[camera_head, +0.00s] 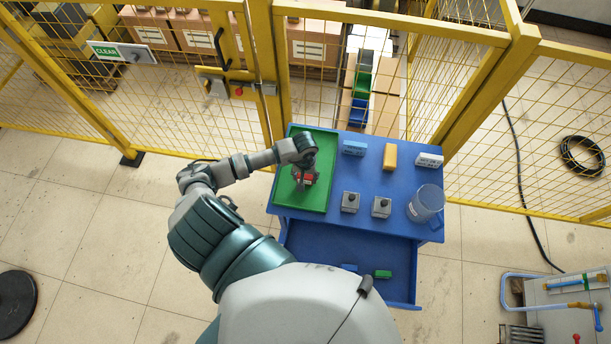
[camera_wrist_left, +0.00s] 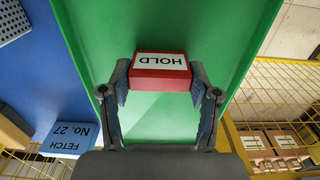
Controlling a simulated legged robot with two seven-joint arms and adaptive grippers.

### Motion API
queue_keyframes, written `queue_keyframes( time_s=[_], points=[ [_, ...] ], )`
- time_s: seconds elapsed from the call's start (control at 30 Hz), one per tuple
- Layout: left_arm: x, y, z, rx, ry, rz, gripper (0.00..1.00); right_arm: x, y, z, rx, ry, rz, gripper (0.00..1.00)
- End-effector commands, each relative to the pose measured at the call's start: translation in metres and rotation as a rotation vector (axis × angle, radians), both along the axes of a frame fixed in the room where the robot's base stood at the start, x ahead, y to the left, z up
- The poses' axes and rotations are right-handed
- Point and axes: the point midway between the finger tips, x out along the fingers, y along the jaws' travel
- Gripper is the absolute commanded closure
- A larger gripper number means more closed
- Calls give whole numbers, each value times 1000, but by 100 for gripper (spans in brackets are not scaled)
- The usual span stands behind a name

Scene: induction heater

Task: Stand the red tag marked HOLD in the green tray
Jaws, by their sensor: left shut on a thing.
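The red tag (camera_wrist_left: 160,82) with a white HOLD label is between the fingers of my left gripper (camera_wrist_left: 160,84) in the left wrist view. The fingers press on its two sides. The green tray (camera_head: 316,196) lies on the left part of the blue cart top. In the head view my left gripper (camera_head: 304,172) and the red tag (camera_head: 309,179) are over the tray. Whether the tag touches the tray floor cannot be told. My right gripper is in neither view.
On the blue cart top (camera_head: 370,190) are a blue block (camera_head: 354,148), a yellow block (camera_head: 390,156), a white block (camera_head: 429,160), two grey blocks (camera_head: 350,202) and a clear cup (camera_head: 426,203). A yellow mesh fence (camera_head: 400,30) stands behind the cart.

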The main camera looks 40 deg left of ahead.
Motion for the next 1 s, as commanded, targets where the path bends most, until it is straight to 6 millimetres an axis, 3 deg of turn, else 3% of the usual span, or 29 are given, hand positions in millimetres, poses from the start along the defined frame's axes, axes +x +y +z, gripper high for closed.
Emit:
queue_keyframes(
  time_s=[0.03,0.1,0.53,1.0],
  points=[
    [0,0,-1,0,0,0,31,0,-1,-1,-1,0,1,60],
    [0,0,0,0,0,0,14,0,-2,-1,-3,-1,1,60],
    [1,-2,7,2,-2,-1,13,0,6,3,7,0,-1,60],
    [1,0,101,2,-4,-1,13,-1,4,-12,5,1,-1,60]
  ],
)
